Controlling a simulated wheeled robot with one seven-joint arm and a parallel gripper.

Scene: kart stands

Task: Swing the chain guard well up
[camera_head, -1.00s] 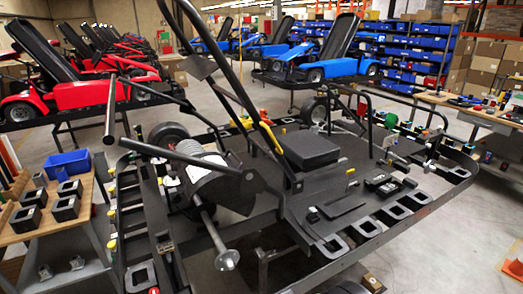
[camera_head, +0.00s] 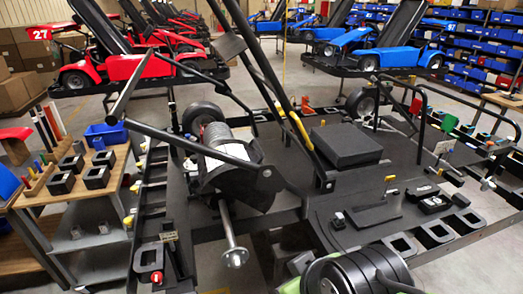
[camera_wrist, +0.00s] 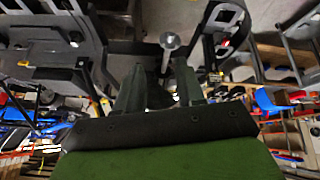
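A dark angled cover (camera_head: 245,188), which looks like the chain guard, sits low beside a ribbed grey cylinder (camera_head: 217,145) on the black kart frame. I cannot tell its hinge. A long black bar crosses in front of it. A metal shaft (camera_head: 231,225) with a round end sticks out below it towards me. In the wrist view, my gripper (camera_wrist: 158,68) has its two fingers apart, with nothing seen held between them. The shaft's round end (camera_wrist: 170,40) shows beyond the fingertips. My gripper's fingers are not visible in the head view.
The kart frame (camera_head: 415,215) has open rectangular sockets along its near edge and upright bars at right. A wooden bench (camera_head: 60,195) with black blocks and a blue bin (camera_head: 106,134) stands at left. Red and blue karts stand behind.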

